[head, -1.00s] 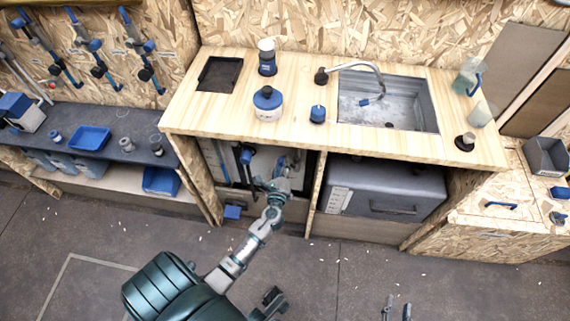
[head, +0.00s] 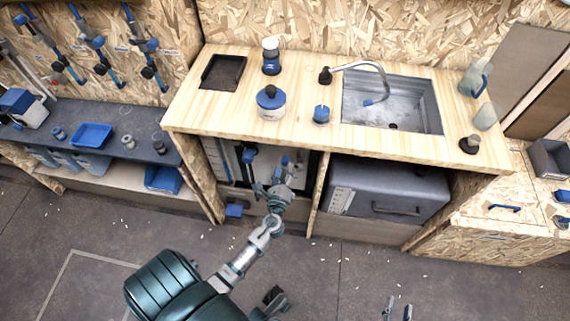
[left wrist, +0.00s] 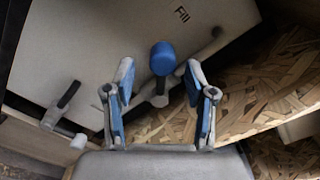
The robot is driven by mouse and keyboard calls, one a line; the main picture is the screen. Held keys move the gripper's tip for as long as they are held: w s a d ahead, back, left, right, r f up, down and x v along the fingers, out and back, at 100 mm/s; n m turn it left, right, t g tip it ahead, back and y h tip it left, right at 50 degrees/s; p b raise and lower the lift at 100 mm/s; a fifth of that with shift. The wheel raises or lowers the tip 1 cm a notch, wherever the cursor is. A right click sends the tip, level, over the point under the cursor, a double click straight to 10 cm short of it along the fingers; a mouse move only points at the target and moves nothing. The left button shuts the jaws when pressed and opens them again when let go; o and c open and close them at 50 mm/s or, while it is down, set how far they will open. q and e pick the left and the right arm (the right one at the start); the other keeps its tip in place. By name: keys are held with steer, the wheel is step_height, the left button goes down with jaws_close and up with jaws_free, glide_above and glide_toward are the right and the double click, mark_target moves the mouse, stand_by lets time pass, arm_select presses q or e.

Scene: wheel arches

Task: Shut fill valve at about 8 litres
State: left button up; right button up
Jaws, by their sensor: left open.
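In the left wrist view, a blue round-ended handle (left wrist: 163,57) on a dark stem stands on a pale panel (left wrist: 90,45) just below the printed word "Fill". My left gripper (left wrist: 159,70) is open, its blue-padded fingers on either side of the handle with gaps to both. In the head view, my left gripper (head: 290,164) reaches into the open bay under the counter, left of the grey cabinet. It partly hides the bay's fittings. My right gripper (head: 398,310) shows at the bottom edge, fingertips apart and empty. I see no litre reading.
The wooden counter (head: 225,115) overhangs the bay, with a sink (head: 410,104) and curved tap (head: 365,66) on top. A divider (head: 319,192) and a grey cabinet (head: 385,192) stand right of my left arm. In the left wrist view, another dark lever (left wrist: 62,103) stands at left.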

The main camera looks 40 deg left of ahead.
arm_select(q)
steer(key=v, duration=0.9)
steer(key=shift+a, duration=0.1)
